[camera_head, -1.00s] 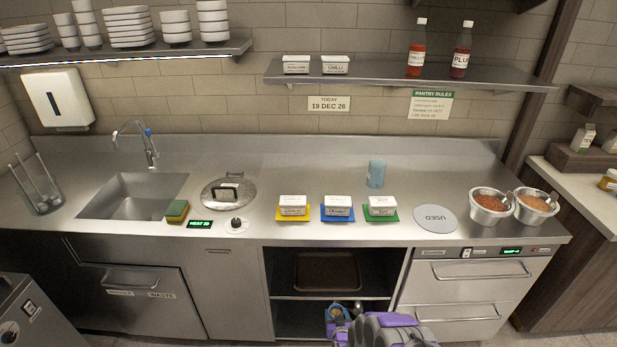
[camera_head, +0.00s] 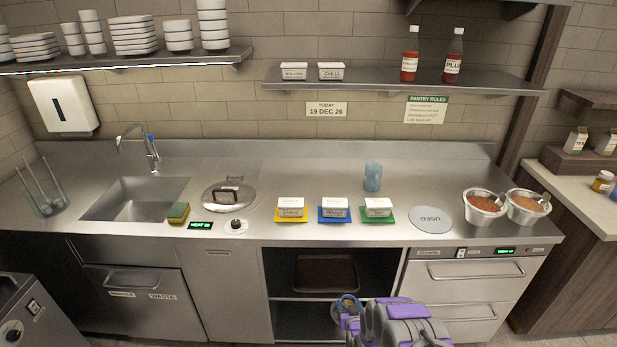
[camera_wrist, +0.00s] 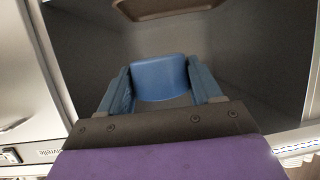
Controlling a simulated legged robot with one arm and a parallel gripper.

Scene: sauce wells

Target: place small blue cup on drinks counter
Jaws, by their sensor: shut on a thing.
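My gripper (camera_wrist: 162,88) is shut on a small blue cup (camera_wrist: 160,77), with one finger on each side of it. In the head view the blue cup (camera_head: 348,301) is low at the bottom, in front of the open shelf under the steel counter, partly hidden by my gripper and arm. A side counter (camera_head: 600,212) with a pale top stands at the far right. It bears cartons and a jar, and I take it to be the drinks counter. A taller light blue cup (camera_head: 373,177) stands on the steel counter.
The steel counter (camera_head: 300,165) holds labelled tubs on coloured mats, a round USED plate (camera_head: 431,219) and two bowls (camera_head: 485,206). A tray (camera_head: 326,273) lies in the open shelf. Cartons (camera_head: 577,140) sit on a raised wooden block; the side counter's front is clearer.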

